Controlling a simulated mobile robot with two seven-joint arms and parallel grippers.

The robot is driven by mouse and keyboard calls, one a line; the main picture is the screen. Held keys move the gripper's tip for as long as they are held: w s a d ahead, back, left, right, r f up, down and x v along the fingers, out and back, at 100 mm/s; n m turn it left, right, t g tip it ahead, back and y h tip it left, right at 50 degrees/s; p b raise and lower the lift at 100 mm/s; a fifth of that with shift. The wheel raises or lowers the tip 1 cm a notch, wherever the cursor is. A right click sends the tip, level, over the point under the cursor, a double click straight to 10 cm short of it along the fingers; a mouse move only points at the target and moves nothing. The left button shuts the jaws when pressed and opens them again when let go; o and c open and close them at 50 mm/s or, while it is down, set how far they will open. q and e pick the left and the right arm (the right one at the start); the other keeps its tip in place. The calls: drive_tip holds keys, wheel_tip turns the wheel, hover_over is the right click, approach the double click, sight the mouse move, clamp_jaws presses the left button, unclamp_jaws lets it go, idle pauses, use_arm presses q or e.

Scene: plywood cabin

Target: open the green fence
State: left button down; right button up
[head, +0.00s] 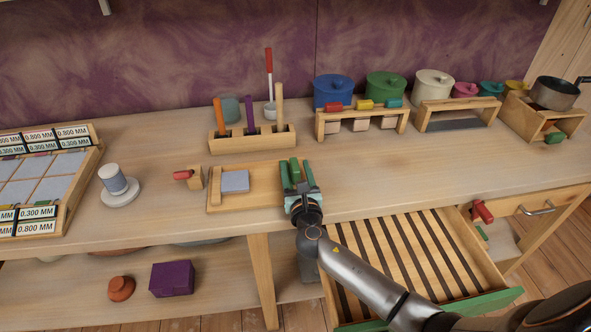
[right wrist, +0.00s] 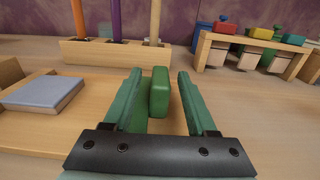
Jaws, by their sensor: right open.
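A small upright green piece, which I take to be the green fence (head: 295,168), stands at the right end of a shallow wooden tray (head: 216,203). In the right wrist view the green fence (right wrist: 159,92) shows as a rounded upright block between my fingers. My right gripper (head: 298,178) is open, with one teal finger on each side of it; gaps show on both sides, the left one narrower. My left gripper is not in view.
A grey-blue square block (head: 235,181) lies in the tray. Behind stands a wooden rack (head: 250,143) with several upright sticks. A slatted drawer (head: 400,262) is open below my right arm. A red-handled wooden piece (head: 196,178) stands left of the tray.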

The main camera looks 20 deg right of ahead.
drive_tip(key=v, duration=1.2)
drive_tip(key=shift+s, duration=0.25)
drive_tip(key=shift+a, duration=0.1)
